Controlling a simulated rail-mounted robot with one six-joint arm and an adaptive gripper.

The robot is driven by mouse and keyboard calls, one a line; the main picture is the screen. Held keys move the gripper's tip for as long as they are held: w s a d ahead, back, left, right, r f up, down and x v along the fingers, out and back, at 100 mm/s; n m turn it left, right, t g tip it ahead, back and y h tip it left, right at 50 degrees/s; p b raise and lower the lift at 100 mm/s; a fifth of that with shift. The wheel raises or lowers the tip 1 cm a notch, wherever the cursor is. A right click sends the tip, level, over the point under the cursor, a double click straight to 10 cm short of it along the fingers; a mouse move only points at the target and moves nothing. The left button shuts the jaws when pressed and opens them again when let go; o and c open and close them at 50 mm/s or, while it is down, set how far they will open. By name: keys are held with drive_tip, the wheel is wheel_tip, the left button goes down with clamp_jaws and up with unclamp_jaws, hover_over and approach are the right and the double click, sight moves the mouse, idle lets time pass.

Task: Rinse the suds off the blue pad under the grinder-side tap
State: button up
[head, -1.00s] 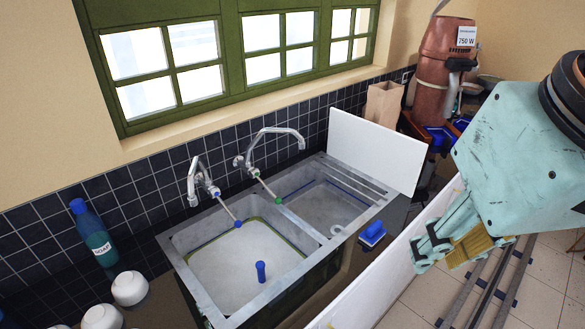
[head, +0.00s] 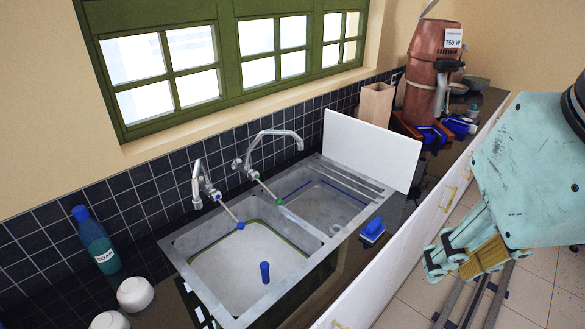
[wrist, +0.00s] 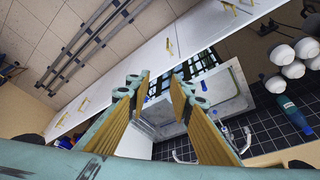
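The blue pad (head: 372,230) lies on the dark counter strip beside the sink's right basin. It has a pale underside; suds on it are too small to tell. The grinder-side tap (head: 268,138) has a curved metal spout and a lever with a green tip (head: 278,201). Its spout is on the side of the right basin (head: 318,202), whose grey floor looks bare. My gripper (head: 447,264) is in the air to the right of the pad, apart from it and beyond the counter front. In the wrist view my gripper (wrist: 160,88) has its fingers spread with nothing between them.
A second tap (head: 203,180) with a blue-tipped lever serves the left basin, which holds whitish water and an upright blue peg (head: 265,272). A white board (head: 370,150) stands behind the right basin. The copper grinder (head: 432,70), soap bottle (head: 97,240) and white bowls (head: 135,293) stand along the counter.

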drive_tip(key=shift+w, duration=0.1)
drive_tip(key=w+d+f+n+t, duration=0.15)
drive_tip(key=w+f, duration=0.25)
drive_tip(key=w, duration=1.3)
drive_tip(key=w+a+f+n+t, duration=0.15)
drive_tip(key=w+f, duration=0.25)
drive_tip(key=w, duration=1.3)
drive_tip(key=w+a+f+n+t+y, duration=0.1)
drive_tip(key=w+a+f+n, duration=0.15)
drive_tip(key=w+f, duration=0.3)
drive_tip(key=w+a+f+n+y, duration=0.1)
drive_tip(key=w+a+f+y, duration=0.1)
drive_tip(key=w+a+f, duration=0.3)
drive_tip(key=w+a+f+n+y, duration=0.2)
drive_tip(key=w+a+f+y, duration=0.1)
drive_tip(key=a+f, duration=0.8)
drive_tip(key=shift+w+f+y, duration=0.2)
drive_tip(key=shift+w+y, duration=0.2)
drive_tip(key=shift+y, duration=0.3)
drive_tip(key=shift+a+f, duration=0.1)
drive_tip(key=shift+a, duration=0.05)
